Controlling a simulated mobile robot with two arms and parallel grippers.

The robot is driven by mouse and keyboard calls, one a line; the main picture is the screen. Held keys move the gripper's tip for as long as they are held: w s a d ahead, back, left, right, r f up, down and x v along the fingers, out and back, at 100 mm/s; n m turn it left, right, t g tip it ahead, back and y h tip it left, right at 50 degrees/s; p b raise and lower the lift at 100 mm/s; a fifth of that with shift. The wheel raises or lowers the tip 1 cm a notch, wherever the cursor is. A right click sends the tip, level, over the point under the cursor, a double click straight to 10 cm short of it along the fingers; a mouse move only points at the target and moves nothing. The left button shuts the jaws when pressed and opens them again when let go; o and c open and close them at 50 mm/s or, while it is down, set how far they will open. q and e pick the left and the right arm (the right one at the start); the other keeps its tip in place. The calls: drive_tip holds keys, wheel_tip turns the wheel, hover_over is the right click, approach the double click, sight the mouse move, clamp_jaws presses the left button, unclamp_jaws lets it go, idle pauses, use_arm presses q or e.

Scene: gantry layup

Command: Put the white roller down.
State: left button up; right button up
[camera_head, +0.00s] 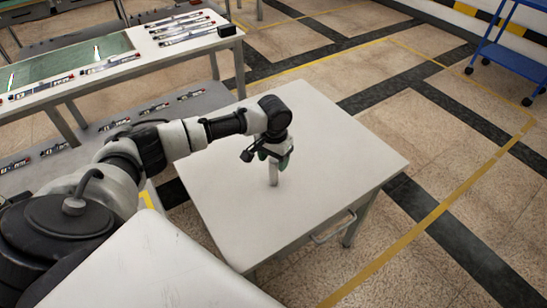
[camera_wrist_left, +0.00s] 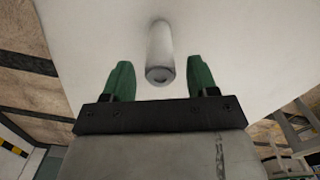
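The white roller (camera_head: 273,173) is a small pale cylinder on the white table, below my left gripper (camera_head: 273,152). It looks upright in the head view. In the left wrist view the roller (camera_wrist_left: 160,52) lies in line with the space between the two green fingers of my left gripper (camera_wrist_left: 160,80), its round end toward the camera. The fingers are spread, with a clear gap on each side of the roller, and do not touch it. The roller's foot is hard to make out against the pale tabletop. My right gripper is not in view.
The white table (camera_head: 345,160) is otherwise bare, with free room around the roller and a handle (camera_head: 334,228) on its front side. A long workbench (camera_head: 160,65) with several tools and a green mat (camera_head: 60,66) stands behind left. A blue cart (camera_head: 515,55) stands far right.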

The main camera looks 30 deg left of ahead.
use_arm(q)
wheel_tip(320, 180, up, 12)
drive_tip(key=shift+r, duration=0.2)
idle(0.4)
drive_tip(key=shift+f, duration=0.1)
idle(0.4)
